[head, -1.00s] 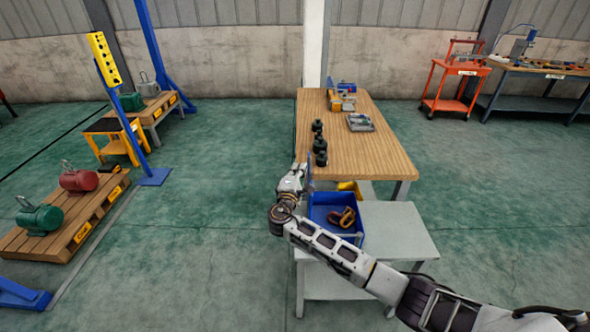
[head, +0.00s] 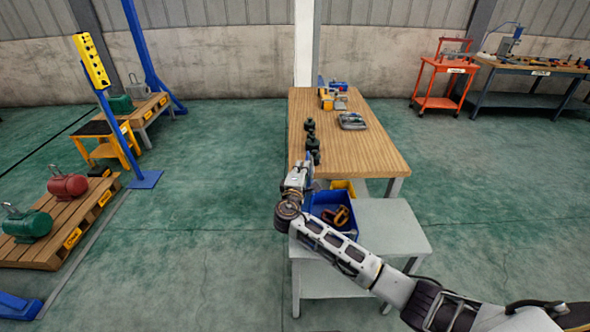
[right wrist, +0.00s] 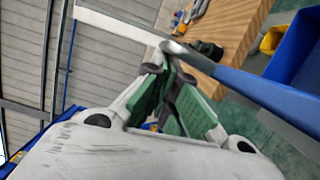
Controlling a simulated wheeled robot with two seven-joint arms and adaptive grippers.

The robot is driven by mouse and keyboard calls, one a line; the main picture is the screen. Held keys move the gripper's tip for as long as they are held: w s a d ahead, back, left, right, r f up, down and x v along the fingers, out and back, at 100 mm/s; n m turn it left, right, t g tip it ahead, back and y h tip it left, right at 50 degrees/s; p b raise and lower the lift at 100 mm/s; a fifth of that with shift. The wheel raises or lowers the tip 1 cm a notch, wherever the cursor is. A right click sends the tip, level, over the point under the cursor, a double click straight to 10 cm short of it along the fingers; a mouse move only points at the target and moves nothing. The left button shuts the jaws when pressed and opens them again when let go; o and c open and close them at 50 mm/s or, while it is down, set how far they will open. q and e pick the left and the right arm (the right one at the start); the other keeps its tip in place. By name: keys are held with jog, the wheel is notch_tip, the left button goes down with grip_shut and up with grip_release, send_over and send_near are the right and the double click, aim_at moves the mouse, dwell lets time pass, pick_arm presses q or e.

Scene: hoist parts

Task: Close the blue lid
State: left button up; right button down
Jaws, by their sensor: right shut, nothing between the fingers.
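A blue box (head: 322,206) stands on a low grey table, with an orange-and-dark part inside it. Its blue lid (head: 309,168) stands up, seen nearly edge-on at the box's left side. In the right wrist view the lid (right wrist: 262,90) is a blue slab running diagonally, and the blue box (right wrist: 298,48) is at upper right. My right gripper (head: 301,166) is at the left of the upright lid; it also shows in the right wrist view (right wrist: 165,70), shut and empty, its tips close to the lid's edge. I cannot tell whether they touch. My left gripper is not in view.
The grey table (head: 395,235) has free room right of the box. A yellow bin (head: 343,187) is just behind the box. A wooden workbench (head: 365,150) beyond holds dark green parts (head: 312,140) and a grey tray (head: 352,121).

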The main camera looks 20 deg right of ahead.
jog(key=s+d+f+m+g+y+b, duration=0.1)
jog(key=s+d+f+m+b, duration=0.15)
jog(key=d, duration=0.45)
jog(key=s+d+f+m+b, duration=0.2)
jog(key=d+m, duration=0.2)
jog(key=d, duration=0.4)
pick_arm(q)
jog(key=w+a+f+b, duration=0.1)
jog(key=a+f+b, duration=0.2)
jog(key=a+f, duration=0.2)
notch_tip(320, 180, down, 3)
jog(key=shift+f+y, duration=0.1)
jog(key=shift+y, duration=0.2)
pick_arm(e)
jog(key=s+d+f+m+y, duration=0.1)
jog(key=d+f+m, duration=0.3)
jog(key=f, duration=0.4)
jog(key=s+d+f+m+y, duration=0.1)
jog(key=d+f+m+y, duration=0.1)
jog(key=d+f+m, duration=0.3)
notch_tip(320, 180, down, 3)
jog(key=shift+s+f+y, duration=0.15)
jog(key=shift+s+y, duration=0.1)
jog(key=shift+y, duration=0.05)
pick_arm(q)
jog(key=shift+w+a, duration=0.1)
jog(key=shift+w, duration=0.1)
pick_arm(e)
jog(key=shift+d, duration=0.1)
